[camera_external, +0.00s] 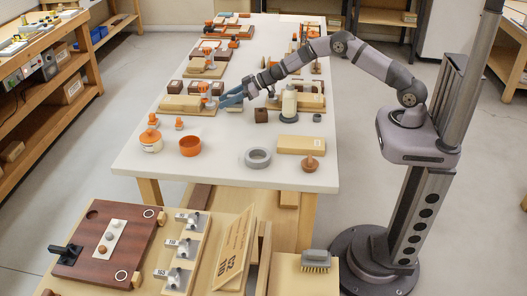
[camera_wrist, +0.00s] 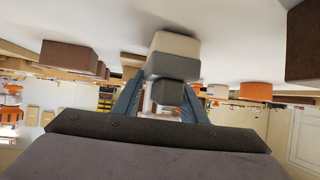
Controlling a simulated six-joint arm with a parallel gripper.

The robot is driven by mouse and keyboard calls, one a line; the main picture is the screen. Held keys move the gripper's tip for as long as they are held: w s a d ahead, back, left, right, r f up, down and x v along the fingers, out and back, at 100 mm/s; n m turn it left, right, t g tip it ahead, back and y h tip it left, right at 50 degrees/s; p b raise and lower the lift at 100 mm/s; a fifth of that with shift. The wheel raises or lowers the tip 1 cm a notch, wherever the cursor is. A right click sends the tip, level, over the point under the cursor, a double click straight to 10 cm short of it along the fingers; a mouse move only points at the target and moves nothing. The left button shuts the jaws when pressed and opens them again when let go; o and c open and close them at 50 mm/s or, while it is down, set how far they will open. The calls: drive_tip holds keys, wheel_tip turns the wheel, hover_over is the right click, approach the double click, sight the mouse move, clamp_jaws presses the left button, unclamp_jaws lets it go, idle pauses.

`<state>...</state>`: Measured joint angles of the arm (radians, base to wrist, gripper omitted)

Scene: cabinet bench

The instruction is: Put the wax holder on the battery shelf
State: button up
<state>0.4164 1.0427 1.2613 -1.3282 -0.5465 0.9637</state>
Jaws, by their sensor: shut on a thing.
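My gripper (camera_external: 232,98) is over the left-middle part of the white table, its blue fingers pointing left. In the wrist view, my gripper (camera_wrist: 165,105) is shut on a blocky grey and cream piece (camera_wrist: 172,58), which shows between and beyond the fingertips. This held piece may be the wax holder; the frames do not confirm its name. In the outside view it is small and partly hidden by the fingers. I cannot tell whether it touches the table. No thing is clearly recognisable as the battery shelf.
A cream cylinder (camera_external: 289,103) stands to the right.

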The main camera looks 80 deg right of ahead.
drive_tip(key=shift+f, duration=0.1)
drive_tip(key=o, duration=1.2)
drive_tip(key=shift+c, duration=0.2)
drive_tip(key=shift+f+b, duration=0.2)
drive_tip(key=shift+b, duration=0.45)
drive_tip(key=shift+s+r, duration=0.2)
drive_tip(key=shift+r, duration=0.05)
drive_tip(key=v, duration=0.5)
wheel_tip(320, 180, up, 7)
drive_tip(key=shift+w+f+p, duration=0.1)
drive_tip(key=shift+w+p, duration=0.1)
drive_tip(key=shift+p, duration=0.35)
drive_tip(key=o, duration=0.6)
